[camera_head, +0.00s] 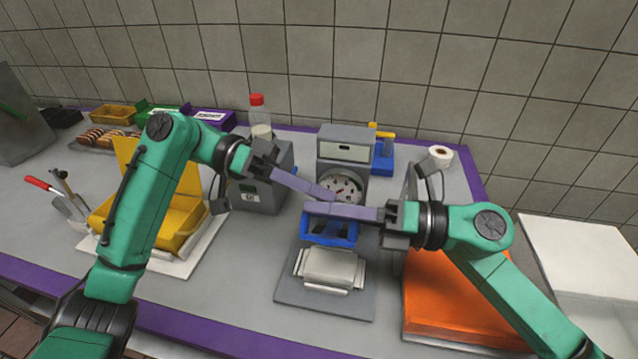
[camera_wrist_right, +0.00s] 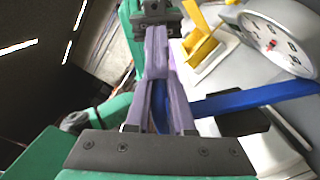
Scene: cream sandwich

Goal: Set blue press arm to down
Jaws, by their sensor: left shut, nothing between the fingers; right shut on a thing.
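The press (camera_head: 345,152) is a grey upright machine with a round dial at the table's middle. Its blue press arm (camera_head: 330,232) shows below the grippers, in front of the dial and above a white block (camera_head: 330,267) on a grey base plate. In the right wrist view the blue bar (camera_wrist_right: 243,98) runs from the right to my fingers. My right gripper (camera_head: 311,209) is shut on the blue arm; its fingers cover part of it. My left gripper (camera_head: 326,193) is shut and empty, its fingertips close to the right fingertips.
A yellow box (camera_head: 185,215) stands at left, with a grey box (camera_head: 262,195) and red-capped bottle (camera_head: 259,118) behind my left arm. An orange board (camera_head: 450,300) lies at right. A blue stand with a yellow lever (camera_head: 382,150) is behind the press.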

